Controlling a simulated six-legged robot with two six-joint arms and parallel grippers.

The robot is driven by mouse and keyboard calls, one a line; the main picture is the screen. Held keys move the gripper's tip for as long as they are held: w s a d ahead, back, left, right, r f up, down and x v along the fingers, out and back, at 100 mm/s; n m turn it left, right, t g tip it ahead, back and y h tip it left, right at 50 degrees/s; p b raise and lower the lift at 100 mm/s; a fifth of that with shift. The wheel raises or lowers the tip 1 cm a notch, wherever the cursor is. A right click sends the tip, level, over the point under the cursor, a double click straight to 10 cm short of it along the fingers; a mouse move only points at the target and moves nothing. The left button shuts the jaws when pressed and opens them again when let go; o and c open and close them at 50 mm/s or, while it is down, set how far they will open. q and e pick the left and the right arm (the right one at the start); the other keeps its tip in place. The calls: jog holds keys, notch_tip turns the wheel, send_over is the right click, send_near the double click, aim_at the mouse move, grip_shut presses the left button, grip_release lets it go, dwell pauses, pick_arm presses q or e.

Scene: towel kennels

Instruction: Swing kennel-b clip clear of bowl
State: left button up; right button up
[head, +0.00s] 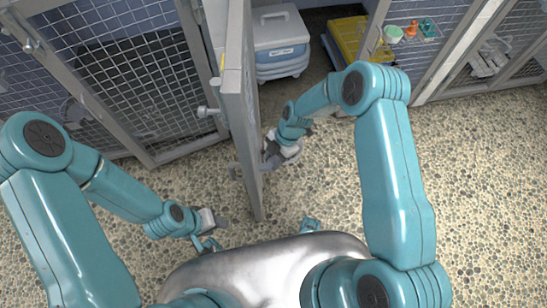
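The open kennel door (240,110) stands nearly edge-on in the middle of the head view, swung out towards me. A grey curved piece (277,163) sticks out low on the door's right face. It may be the clip or the bowl's rim; I cannot tell which. My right gripper (279,148) is at this piece and partly covers it. Whether its fingers are closed on it does not show. My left gripper (218,232) is low at the left of the door, apart from it, with its fingers too small to read. No kennel label is readable.
Behind the door are a pale blue lidded box (281,40) and a yellow item (350,38). A closed mesh door (130,75) is at left. Small coloured items (411,30) hang at upper right. The pebbled floor (480,190) is clear at right.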

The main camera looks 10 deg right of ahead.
jog(key=c, duration=0.3)
